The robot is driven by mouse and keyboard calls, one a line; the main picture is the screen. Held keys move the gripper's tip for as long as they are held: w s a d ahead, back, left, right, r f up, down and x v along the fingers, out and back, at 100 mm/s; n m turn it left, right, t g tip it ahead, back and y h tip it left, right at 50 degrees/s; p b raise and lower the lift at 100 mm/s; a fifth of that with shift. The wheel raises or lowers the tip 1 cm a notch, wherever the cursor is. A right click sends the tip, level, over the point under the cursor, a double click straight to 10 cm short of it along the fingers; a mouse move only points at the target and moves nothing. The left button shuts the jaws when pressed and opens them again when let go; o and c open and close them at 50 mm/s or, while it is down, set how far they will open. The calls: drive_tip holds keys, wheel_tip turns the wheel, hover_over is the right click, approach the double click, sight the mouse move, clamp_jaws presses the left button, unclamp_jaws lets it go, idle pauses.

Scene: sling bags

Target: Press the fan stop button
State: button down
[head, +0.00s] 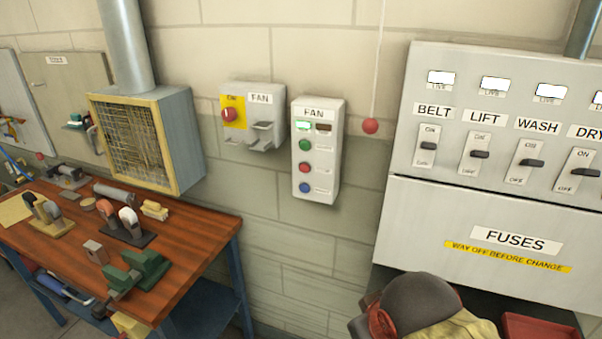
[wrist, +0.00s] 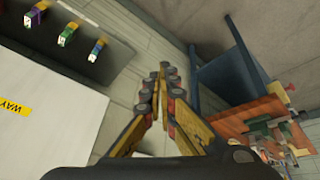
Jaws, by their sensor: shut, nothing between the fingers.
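The grey FAN control box (head: 328,170) hangs on the wall in the middle of the head view. It carries a green button (head: 304,145) above a red button (head: 305,167), with a blue button (head: 305,187) lowest. The small labels beside them are too small to read. A green lamp (head: 303,126) glows at its top left, beside a dark window. My gripper (wrist: 163,70) shows in the wrist view with its yellow, dark-padded fingers shut at the tips and nothing between them. The FAN box is not visible there, so their distance cannot be told.
Left of the box is another FAN unit (head: 262,125) with a red knob (head: 229,115). A red ball (head: 370,126) hangs on a cord to its right. A switch and FUSES panel (head: 440,210) fills the right. A cluttered workbench (head: 190,235) stands left.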

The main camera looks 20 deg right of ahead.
sight(306, 169)
drive_tip(key=w+d+r+n+g+h+p, duration=0.1)
drive_tip(key=w+d+r+n+h+p, duration=0.1)
drive_tip(key=w+d+n+h+p, duration=0.3)
drive_tip(key=w+d+r+n+h+p, duration=0.1)
drive_tip(key=w+d+r+n+h, duration=0.25)
drive_tip(key=w+n, duration=0.35)
drive_tip(key=w+a+r+n+t+p, duration=0.2)
drive_tip(key=w+a+n+t, duration=0.3)
drive_tip(key=w+a+n, duration=0.2)
drive_tip(key=w+a+r+n+t+h+p, duration=0.1)
drive_tip(key=w+a+r+n+t+p, duration=0.1)
drive_tip(key=w+a+n+t, duration=0.3)
drive_tip(key=w+a+r+n, duration=0.1)
drive_tip(key=w+a+n, duration=0.2)
drive_tip(key=w+a, duration=0.2)
drive_tip(key=shift+w+a+t+p, duration=0.15)
drive_tip(key=shift+a+t+p, duration=0.15)
drive_tip(key=shift+p, duration=0.1)
drive_tip(key=b+x, duration=0.1)
drive_tip(key=x, duration=1.3)
drive_tip(key=shift+d+r, duration=0.15)
drive_tip(key=shift+b, duration=0.3)
